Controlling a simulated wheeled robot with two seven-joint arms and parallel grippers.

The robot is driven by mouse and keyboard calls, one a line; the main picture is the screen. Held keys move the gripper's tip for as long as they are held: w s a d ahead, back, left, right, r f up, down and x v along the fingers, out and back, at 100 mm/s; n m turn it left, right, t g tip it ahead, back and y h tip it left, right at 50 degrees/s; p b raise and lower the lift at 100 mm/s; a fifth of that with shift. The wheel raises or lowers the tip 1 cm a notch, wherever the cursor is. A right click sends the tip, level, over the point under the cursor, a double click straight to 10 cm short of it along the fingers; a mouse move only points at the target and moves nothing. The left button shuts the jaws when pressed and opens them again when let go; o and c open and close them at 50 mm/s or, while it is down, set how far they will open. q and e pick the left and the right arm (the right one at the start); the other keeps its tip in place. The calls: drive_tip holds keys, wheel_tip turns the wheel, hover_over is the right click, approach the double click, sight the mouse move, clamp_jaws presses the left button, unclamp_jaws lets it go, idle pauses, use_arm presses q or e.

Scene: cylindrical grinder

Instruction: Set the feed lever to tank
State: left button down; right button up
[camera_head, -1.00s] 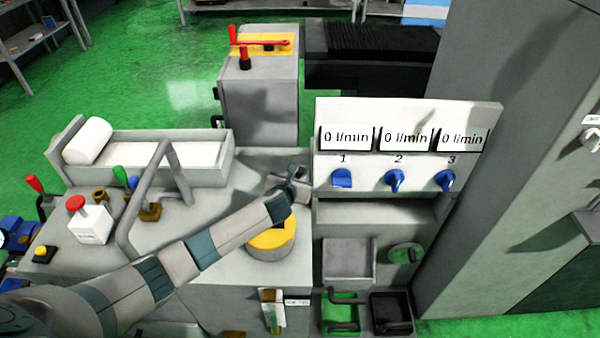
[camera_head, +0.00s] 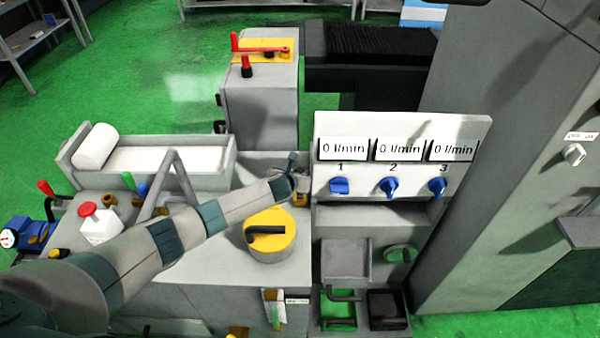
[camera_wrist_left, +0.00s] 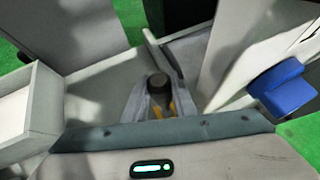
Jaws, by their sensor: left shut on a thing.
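My left gripper (camera_head: 293,178) is at the left edge of the white dial panel, above the grey bench. In the left wrist view my left gripper (camera_wrist_left: 158,100) is shut around a dark round-topped lever (camera_wrist_left: 158,84) with yellow parts beside it. A bit of yellow from this spot also shows below the gripper in the head view (camera_head: 300,199). The gripper hides most of the lever, and I cannot read any tank marking or its setting. My right gripper is not in view.
The panel (camera_head: 460,123) has three blue knobs (camera_head: 388,187) and readouts at 0 l/min, just right of the gripper. A yellow round lid (camera_head: 268,250) with a black handle is below my arm. A grey cabinet (camera_head: 262,105) with a red lever (camera_head: 262,49) stands behind.

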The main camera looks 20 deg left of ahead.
use_arm(q)
drive_tip(key=c, duration=1.7)
unclamp_jaws()
drive_tip(key=shift+f, duration=0.1)
drive_tip(key=shift+c, duration=0.2)
drive_tip(key=shift+s, duration=0.1)
drive_tip(key=shift+v, duration=0.85)
drive_tip(key=b+v, duration=0.2)
drive_tip(key=v, duration=1.3)
drive_tip(key=shift+r+b, duration=0.2)
drive_tip(key=shift+b, duration=0.1)
drive_tip(key=shift+s, duration=0.15)
